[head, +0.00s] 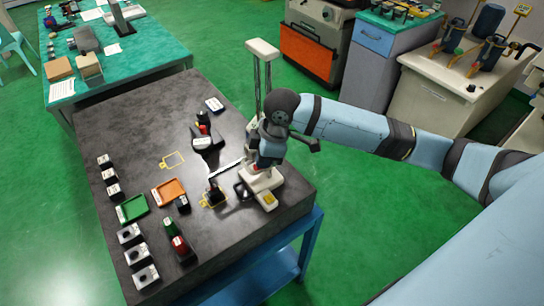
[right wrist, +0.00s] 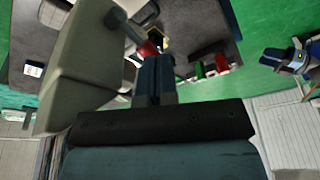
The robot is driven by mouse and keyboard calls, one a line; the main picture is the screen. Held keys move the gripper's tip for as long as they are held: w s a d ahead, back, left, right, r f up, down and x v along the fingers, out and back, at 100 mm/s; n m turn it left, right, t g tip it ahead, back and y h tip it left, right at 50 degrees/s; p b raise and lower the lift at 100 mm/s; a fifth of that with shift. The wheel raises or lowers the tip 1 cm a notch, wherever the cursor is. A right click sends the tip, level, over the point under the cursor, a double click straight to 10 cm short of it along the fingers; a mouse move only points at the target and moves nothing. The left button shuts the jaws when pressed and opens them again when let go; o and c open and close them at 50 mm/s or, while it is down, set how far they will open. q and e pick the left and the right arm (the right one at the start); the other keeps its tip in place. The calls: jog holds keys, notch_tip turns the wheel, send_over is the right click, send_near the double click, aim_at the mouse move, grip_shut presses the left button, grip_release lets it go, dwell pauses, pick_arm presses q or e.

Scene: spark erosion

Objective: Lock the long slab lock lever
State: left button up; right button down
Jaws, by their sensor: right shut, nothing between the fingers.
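A tall gauge stand (head: 263,49) with a pale top block and thin columns rises from the dark stone slab (head: 130,105). Its pale base (head: 264,183) sits near the slab's right edge. My right gripper (head: 264,163) is low beside the columns, just above the base. In the right wrist view its fingers (right wrist: 153,62) are shut and empty, with a small red part (right wrist: 149,49) close to the tips. I cannot tell whether they touch it. The long lock lever is not clearly told apart; my arm hides part of the stand. My left gripper is not in view.
On the slab are a green tray (head: 132,208), an orange tray (head: 168,192), several small blocks along the left side, and red and green pieces (head: 179,246) at the front. A teal table (head: 150,50) stands behind left. The slab's back middle is mostly clear.

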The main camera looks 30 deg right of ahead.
notch_tip(320, 180, up, 6)
jog(key=shift+f, duration=0.15)
dwell(0.7)
jog(key=s+a+f+m+t+y, duration=0.1)
jog(key=s+a+f+m+t, duration=0.15)
jog(key=s+a+f, duration=0.55)
jog(key=s+d+f+m+h, duration=0.2)
jog(key=s+d+m, duration=0.25)
jog(key=s, duration=0.35)
jog(key=s+d+f+m+h, duration=0.1)
jog(key=s+d+f+m, duration=0.25)
jog(key=s+d, duration=0.35)
jog(key=w+a+f+t+y, duration=0.1)
jog(key=w+a+f+t, duration=0.1)
jog(key=f, duration=0.4)
jog(key=w+a+f+t+y, duration=0.1)
jog(key=w+a+f+t, duration=0.2)
jog(key=a+f+t, duration=0.2)
notch_tip(320, 180, down, 2)
jog(key=shift+w+a+f, duration=0.15)
jog(key=shift+a+f, duration=0.05)
